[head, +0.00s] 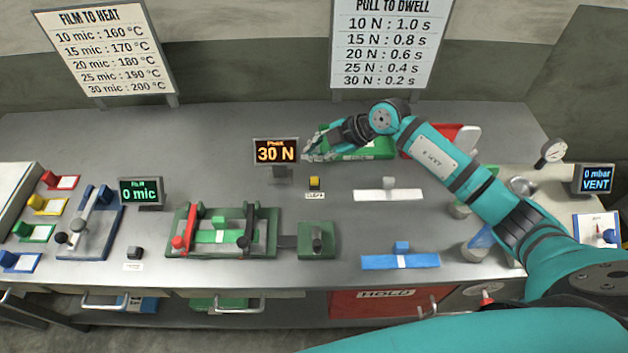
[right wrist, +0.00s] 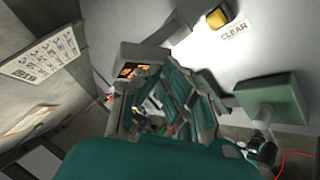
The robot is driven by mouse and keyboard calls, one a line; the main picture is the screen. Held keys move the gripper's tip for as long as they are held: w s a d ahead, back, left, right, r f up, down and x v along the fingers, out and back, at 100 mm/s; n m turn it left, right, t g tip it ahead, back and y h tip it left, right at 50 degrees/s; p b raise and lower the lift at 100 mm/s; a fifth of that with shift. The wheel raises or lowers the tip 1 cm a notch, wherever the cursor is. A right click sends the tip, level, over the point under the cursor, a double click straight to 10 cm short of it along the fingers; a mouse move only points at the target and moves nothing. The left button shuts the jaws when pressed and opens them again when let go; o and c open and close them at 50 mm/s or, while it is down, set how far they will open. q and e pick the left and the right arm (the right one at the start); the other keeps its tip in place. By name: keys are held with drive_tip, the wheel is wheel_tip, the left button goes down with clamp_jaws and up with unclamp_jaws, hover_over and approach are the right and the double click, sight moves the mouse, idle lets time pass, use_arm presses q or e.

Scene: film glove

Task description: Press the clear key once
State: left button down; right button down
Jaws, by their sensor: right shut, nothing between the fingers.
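The clear key is a small yellow block (head: 314,183) on the grey bench, with a CLEAR label (head: 315,195) in front of it. It also shows at the top of the right wrist view as a yellow key (right wrist: 218,17). My right gripper (head: 308,152) is shut and empty. In the head view it is behind the key, beside the orange 30 N display (head: 276,151), and appears apart from the key. My left gripper is not in view.
A green fixture with a red lever (head: 190,228) stands front left of the key. A white strip (head: 388,195) and blue strip (head: 400,261) lie to the right. A green tray (head: 372,151) and red tray (head: 420,141) are behind my right arm.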

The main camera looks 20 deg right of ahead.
drive_tip(key=b, duration=0.6)
hover_over(314, 182)
wheel_tip(314, 182, down, 6)
drive_tip(key=shift+r, duration=0.1)
wheel_tip(314, 182, down, 2)
drive_tip(key=shift+f, duration=0.1)
idle(0.7)
drive_tip(key=shift+f, duration=0.1)
drive_tip(key=shift+f, duration=0.35)
